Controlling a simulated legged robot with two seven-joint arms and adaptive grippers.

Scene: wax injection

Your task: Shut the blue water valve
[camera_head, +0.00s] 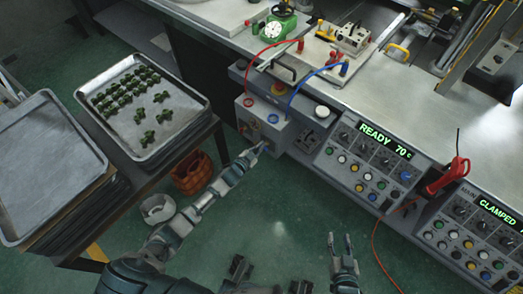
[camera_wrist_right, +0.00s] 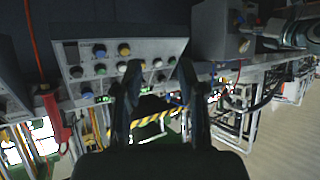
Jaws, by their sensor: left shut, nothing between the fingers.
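A grey box (camera_head: 262,124) juts from the front of the bench in the head view. It has a red ring (camera_head: 248,102) and a blue ring (camera_head: 273,118) on top, with a red hose (camera_head: 268,48) and a blue hose (camera_head: 308,78) rising there. I cannot clearly make out the blue valve's handle. My left gripper (camera_head: 263,147) is shut and empty at the box's front lower face; whether it touches is unclear. My right gripper (camera_head: 341,237) is open and empty over the floor. Its two spread fingers also show in the right wrist view (camera_wrist_right: 158,78).
Control panels reading READY (camera_head: 372,165) and CLAMPED (camera_head: 485,232) line the bench front at right. A red tool (camera_head: 447,176) hangs between them. A metal tray (camera_head: 146,108) with green pieces stands at left. An orange basket (camera_head: 192,174) and white bucket (camera_head: 158,208) are on the floor.

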